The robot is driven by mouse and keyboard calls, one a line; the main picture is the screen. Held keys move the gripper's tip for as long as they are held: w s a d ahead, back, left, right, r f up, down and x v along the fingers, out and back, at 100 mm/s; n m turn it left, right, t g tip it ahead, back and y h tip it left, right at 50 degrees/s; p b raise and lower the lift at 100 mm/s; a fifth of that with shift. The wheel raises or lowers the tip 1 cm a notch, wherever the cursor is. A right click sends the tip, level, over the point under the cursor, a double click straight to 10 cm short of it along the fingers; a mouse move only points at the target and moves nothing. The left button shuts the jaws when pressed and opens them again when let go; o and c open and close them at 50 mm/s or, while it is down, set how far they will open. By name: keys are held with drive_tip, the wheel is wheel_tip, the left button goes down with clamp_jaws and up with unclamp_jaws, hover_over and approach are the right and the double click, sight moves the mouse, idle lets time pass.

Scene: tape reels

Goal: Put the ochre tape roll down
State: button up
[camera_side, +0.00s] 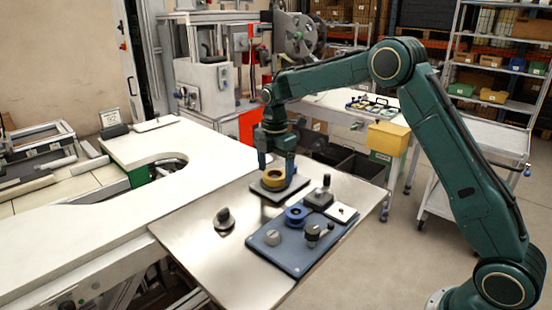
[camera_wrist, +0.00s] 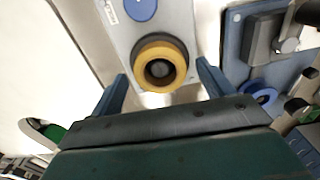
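The ochre tape roll (camera_side: 274,179) lies flat on a small grey plate (camera_side: 260,192) near the far edge of the metal table. In the wrist view the roll (camera_wrist: 142,68) shows as a thick yellow ring with a dark round centre; I cannot tell if a post stands in it. The plate (camera_wrist: 185,15) carries a blue oval and a small label there. My gripper (camera_side: 276,172) points down over the roll. In the wrist view its two fingers (camera_wrist: 161,68) are spread wider than the roll, with a gap on each side. It holds nothing.
A blue board (camera_side: 282,258) with a blue reel (camera_side: 297,214), knobs and a dark block stands to the right and nearer. A dark knob-like part (camera_side: 224,218) sits on the metal table (camera_side: 190,240). Bare table lies around it. A white counter (camera_side: 100,235) adjoins at left.

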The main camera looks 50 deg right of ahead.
drive_tip(key=shift+r, duration=0.2)
wheel_tip(320, 180, up, 13)
idle(0.8)
idle(0.5)
